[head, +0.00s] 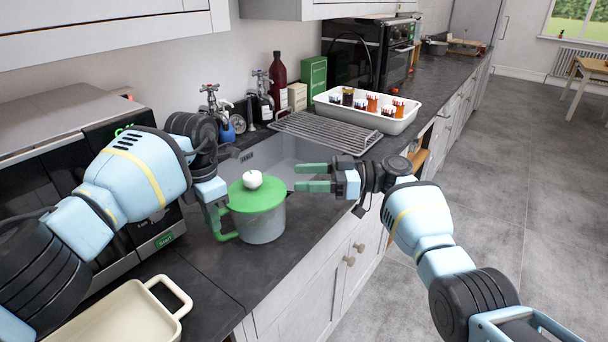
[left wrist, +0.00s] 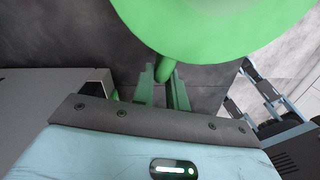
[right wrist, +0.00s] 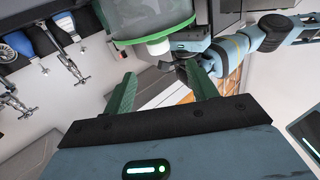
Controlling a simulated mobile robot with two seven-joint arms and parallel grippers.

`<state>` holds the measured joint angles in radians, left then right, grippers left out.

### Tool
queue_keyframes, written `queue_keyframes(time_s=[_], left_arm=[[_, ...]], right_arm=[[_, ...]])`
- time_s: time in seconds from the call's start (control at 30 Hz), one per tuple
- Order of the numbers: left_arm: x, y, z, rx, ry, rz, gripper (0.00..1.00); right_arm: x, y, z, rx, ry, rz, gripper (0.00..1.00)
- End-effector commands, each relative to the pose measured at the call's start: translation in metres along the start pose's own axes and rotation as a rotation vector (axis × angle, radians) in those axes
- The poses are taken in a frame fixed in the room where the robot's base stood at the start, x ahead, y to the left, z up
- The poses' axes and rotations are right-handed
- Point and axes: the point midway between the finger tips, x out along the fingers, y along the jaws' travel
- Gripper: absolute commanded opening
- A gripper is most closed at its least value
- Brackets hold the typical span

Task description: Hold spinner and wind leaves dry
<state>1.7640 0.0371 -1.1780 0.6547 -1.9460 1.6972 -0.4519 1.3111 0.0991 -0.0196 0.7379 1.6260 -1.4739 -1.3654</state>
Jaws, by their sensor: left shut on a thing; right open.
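The spinner (head: 262,222) stands upright on the dark counter, a grey bowl with a green lid (head: 250,197), a white knob (head: 252,180) on top and a green side handle. My left gripper (head: 220,222) is shut on the handle at the bowl's left side. In the left wrist view the handle (left wrist: 167,70) sits between the fingers, under the lid (left wrist: 215,25). My right gripper (head: 300,178) is open and empty, right of the knob and apart from it, fingers pointing left. The right wrist view shows the bowl (right wrist: 160,45) beyond the open fingers. No leaves are visible.
A sink (head: 290,155) with a drying rack (head: 322,132) lies behind. A white tray (head: 365,112) of jars stands farther right. A microwave (head: 110,200) is at left, with a cream dish (head: 115,318) in front. The counter's front edge is close to the spinner.

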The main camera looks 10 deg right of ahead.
Motion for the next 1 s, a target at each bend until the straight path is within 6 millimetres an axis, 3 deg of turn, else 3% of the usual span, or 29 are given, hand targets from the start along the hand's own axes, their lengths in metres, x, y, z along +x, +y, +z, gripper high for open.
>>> queue_keyframes(time_s=[0.03,0.07,0.23,0.5,0.67,1.0], left_arm=[[0.001,0.0,-0.001,-0.001,0.001,0.0,0.0],[0.001,0.0,-0.001,-0.001,0.001,0.0,0.17],[0.001,0.0,-0.001,-0.001,0.001,0.0,0.39],[0.0,0.0,0.0,-0.001,0.001,0.0,0.4],[-0.011,0.001,0.0,-0.001,0.0,0.001,0.4],[-0.075,0.001,0.0,-0.002,-0.001,0.004,0.4]], right_arm=[[0.0,0.0,0.0,0.0,0.0,0.0,0.58],[0.0,0.0,0.0,0.0,0.0,0.0,0.58],[0.0,0.0,0.0,0.0,0.0,0.0,0.58],[0.001,0.0,0.0,0.0,0.0,0.0,0.58],[0.001,0.0,0.0,0.0,0.0,0.0,0.58],[0.001,0.0,0.0,0.0,0.0,0.0,0.58]])
